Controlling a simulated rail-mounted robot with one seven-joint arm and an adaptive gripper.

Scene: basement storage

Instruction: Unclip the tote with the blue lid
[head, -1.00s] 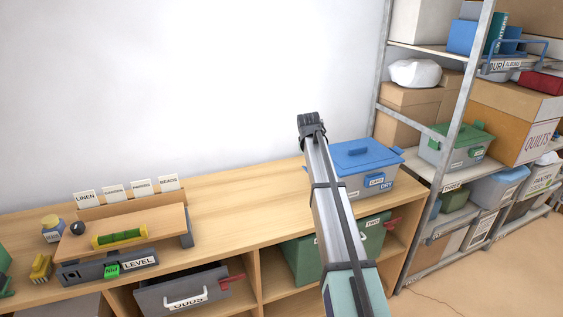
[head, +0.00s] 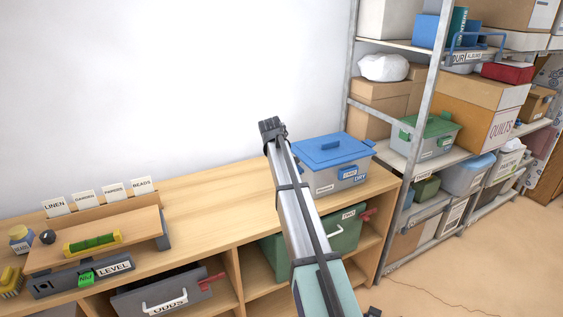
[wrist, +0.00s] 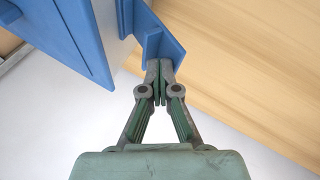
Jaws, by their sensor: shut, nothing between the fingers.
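The grey tote (head: 338,182) with the blue lid (head: 332,149) stands on the right end of the wooden bench, with a small blue clip (head: 349,172) and a "DRY" label on its front. The lid looks flat on the tote. My gripper (head: 271,128) is just left of the tote and slightly above lid height; my arm hides the tote's left end. In the wrist view my gripper (wrist: 160,72) is shut and empty, its tips at the lower edge of a blue tab (wrist: 164,42) projecting beside the blue lid (wrist: 68,32). I cannot tell whether they touch.
A green tote (head: 343,232) with a red clip sits in the shelf below. The bench left of my arm is clear up to a level box (head: 85,270) and small label cards. A loaded metal rack (head: 413,110) stands close on the right.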

